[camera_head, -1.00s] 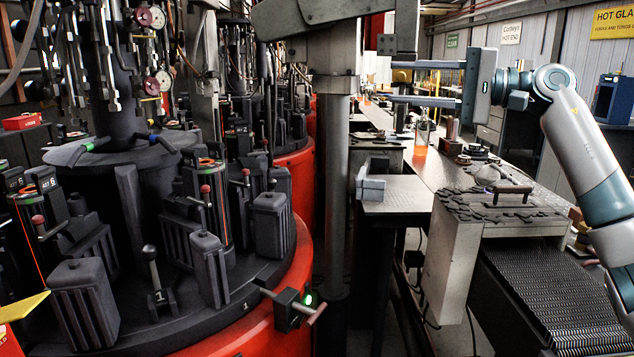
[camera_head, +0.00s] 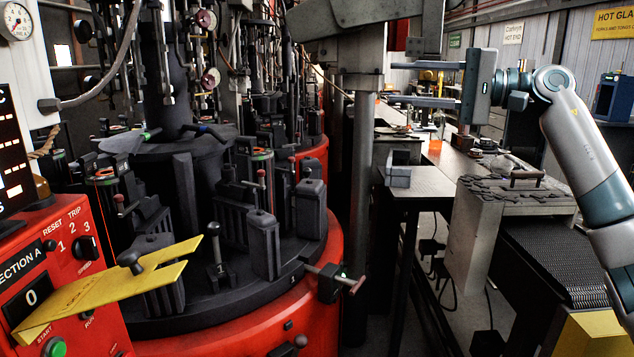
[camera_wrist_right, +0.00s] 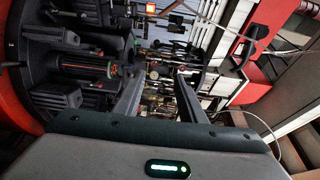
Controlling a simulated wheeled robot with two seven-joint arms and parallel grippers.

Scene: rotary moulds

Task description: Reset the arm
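My right arm (camera_head: 585,150) comes in from the right in the head view. Its gripper (camera_head: 392,82) points left, its two fingers apart, with nothing between them. The open fingers also show in the right wrist view (camera_wrist_right: 160,80), with dark moulds beyond them. My left gripper is not in view. A red control panel (camera_head: 105,290) at the lower left has a black selector knob (camera_head: 82,247) with the words RESET and TRIP. A yellow plate (camera_head: 105,285) with a black knob reaches across the panel's front. A small lever (camera_head: 335,283) sticks out from the mould table's edge.
The round red and black mould table (camera_head: 270,285) fills the left and middle. A grey post (camera_head: 357,200) stands beside it. A bench (camera_head: 425,182), a stone-topped block (camera_head: 480,230) and a dark conveyor (camera_head: 545,255) lie to the right. A bottle with orange liquid (camera_head: 437,130) stands farther back.

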